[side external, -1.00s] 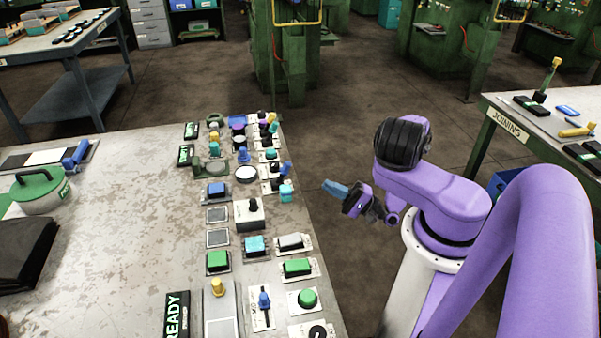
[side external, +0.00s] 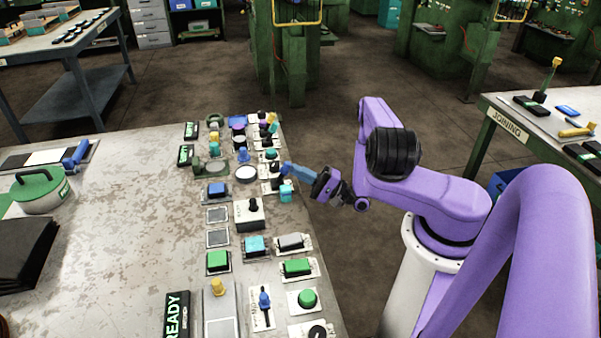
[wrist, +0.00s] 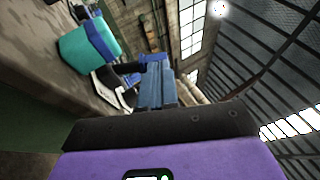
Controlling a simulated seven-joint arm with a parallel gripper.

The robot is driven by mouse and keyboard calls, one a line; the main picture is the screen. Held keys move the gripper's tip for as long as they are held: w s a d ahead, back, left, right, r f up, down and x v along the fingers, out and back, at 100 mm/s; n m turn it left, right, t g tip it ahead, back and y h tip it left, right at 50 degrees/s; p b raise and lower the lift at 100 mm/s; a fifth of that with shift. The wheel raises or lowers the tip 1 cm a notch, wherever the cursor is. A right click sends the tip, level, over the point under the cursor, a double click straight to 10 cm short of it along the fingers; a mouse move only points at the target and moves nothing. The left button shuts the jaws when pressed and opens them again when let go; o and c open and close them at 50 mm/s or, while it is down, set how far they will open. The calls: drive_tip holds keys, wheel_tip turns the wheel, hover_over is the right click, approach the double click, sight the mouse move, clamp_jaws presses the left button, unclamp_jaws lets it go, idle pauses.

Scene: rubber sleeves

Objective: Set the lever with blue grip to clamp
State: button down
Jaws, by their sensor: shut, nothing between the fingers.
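A lever with a blue grip (side external: 286,167) stands on a small white plate near the right edge of the bench, in the side external view. In the wrist view its blue grip (wrist: 153,58) and dark stem show just beyond my fingertips. My gripper (side external: 291,170) has blue fingers, reaches in from the right and is shut and empty. The fingertips are at the blue grip; I cannot tell if they touch it. The fingers also show in the wrist view (wrist: 156,88). The plate's position labels are too small to read.
A teal grip (side external: 286,192) stands close below the blue grip, also large in the wrist view (wrist: 88,45). Several switches and buttons crowd the bench's right side. Another blue-handled lever (side external: 76,153) lies at the far left. The bench's left middle (side external: 130,220) is bare.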

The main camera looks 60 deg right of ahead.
sight(287, 165)
drive_tip(key=g, duration=0.1)
drive_tip(key=r+n+g, duration=0.1)
drive_tip(key=shift+w+a+n+g, duration=0.15)
drive_tip(key=shift+w+n+g, duration=0.15)
drive_tip(key=shift+g, duration=0.1)
drive_tip(key=shift+w+a+r+n+g+h, duration=0.3)
drive_tip(key=shift+a+r+n+g, duration=0.1)
drive_tip(key=shift+g, duration=0.4)
drive_tip(key=shift+w+a+r, duration=0.3)
drive_tip(key=shift+a+r, duration=0.05)
drive_tip(key=shift+w+a+r+n+g+h, duration=0.3)
drive_tip(key=shift+w+a+n+g+h, duration=0.1)
drive_tip(key=shift+g, duration=0.5)
drive_tip(key=shift+w+a+r+n+g+h, duration=0.1)
drive_tip(key=shift+w+a+n+g+h, duration=0.1)
drive_tip(key=shift+w+a+g+h, duration=0.25)
drive_tip(key=shift+w+a+r+n+g+h, duration=0.1)
drive_tip(key=shift+w+a+n+g+h, duration=0.15)
drive_tip(key=shift+g, duration=0.4)
drive_tip(key=shift+w+a, duration=0.2)
drive_tip(key=shift+w+a, duration=0.15)
